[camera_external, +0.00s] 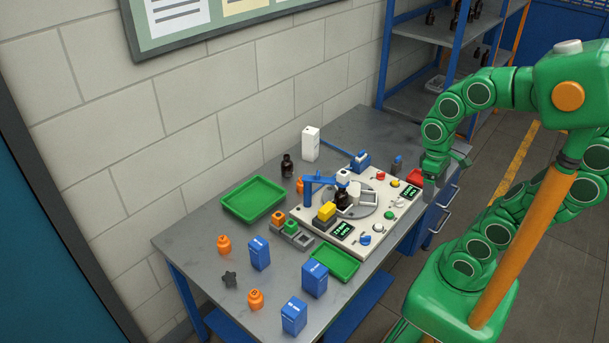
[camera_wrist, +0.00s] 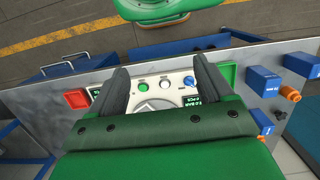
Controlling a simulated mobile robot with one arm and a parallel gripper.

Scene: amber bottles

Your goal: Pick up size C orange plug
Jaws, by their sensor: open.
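Several orange pieces are on the grey workbench. One orange plug (camera_external: 224,244) stands at the left and another orange plug (camera_external: 255,299) near the front. A third orange piece (camera_external: 299,185) is partly hidden behind the machine. No size letter is readable, so I cannot tell which is size C. Two orange pieces show at the right of the wrist view, one upper (camera_wrist: 290,93) and one lower (camera_wrist: 279,115). My gripper (camera_external: 438,178) is open and empty near the bench's right end, far from the plugs; its fingers (camera_wrist: 160,68) are spread.
Blue boxes (camera_external: 260,253) stand among the plugs. The white machine panel (camera_external: 376,236) with a blue arm and dark bottle lies between my gripper and them. Green trays (camera_external: 254,199) and a black star knob (camera_external: 230,280) are also there. A wall bounds the back.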

